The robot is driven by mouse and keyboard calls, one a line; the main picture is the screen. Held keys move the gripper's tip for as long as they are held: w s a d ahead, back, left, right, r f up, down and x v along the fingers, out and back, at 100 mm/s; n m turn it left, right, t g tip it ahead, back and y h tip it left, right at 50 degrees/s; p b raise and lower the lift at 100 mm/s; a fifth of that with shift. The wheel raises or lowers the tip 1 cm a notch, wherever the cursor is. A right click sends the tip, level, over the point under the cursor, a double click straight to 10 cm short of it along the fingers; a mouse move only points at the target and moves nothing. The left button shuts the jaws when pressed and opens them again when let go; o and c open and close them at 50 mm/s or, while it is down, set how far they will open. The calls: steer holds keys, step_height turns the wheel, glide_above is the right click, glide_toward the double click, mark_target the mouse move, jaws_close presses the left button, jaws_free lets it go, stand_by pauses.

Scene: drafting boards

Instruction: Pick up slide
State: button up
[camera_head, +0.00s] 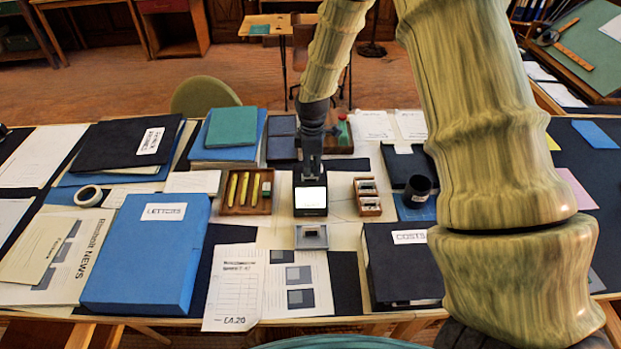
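A small grey-framed piece that looks like a slide (312,237) lies flat on the papers at the middle of the table. Similar small framed pieces sit in a small wooden holder (371,213) to its right. Just behind the grey piece stands a black box with a bright white face (310,197), perhaps a slide viewer. My gripper (310,172) points down at or just behind the top of this box, apart from the grey piece. Its fingertips are too small and dark to tell whether they are open or touch the box.
A wooden tray (247,210) with yellow pens is left of the black box. A blue LETTERS box (150,255), a black COSTS binder (400,265) and a dark cup (418,190) stand around. Flat paper sheets (245,285) lie at the front.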

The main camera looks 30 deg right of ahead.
mark_target(310, 181)
steer(key=shift+f+p, duration=0.3)
steer(key=shift+f, duration=1.1)
jaws_close()
steer(key=shift+r, duration=0.15)
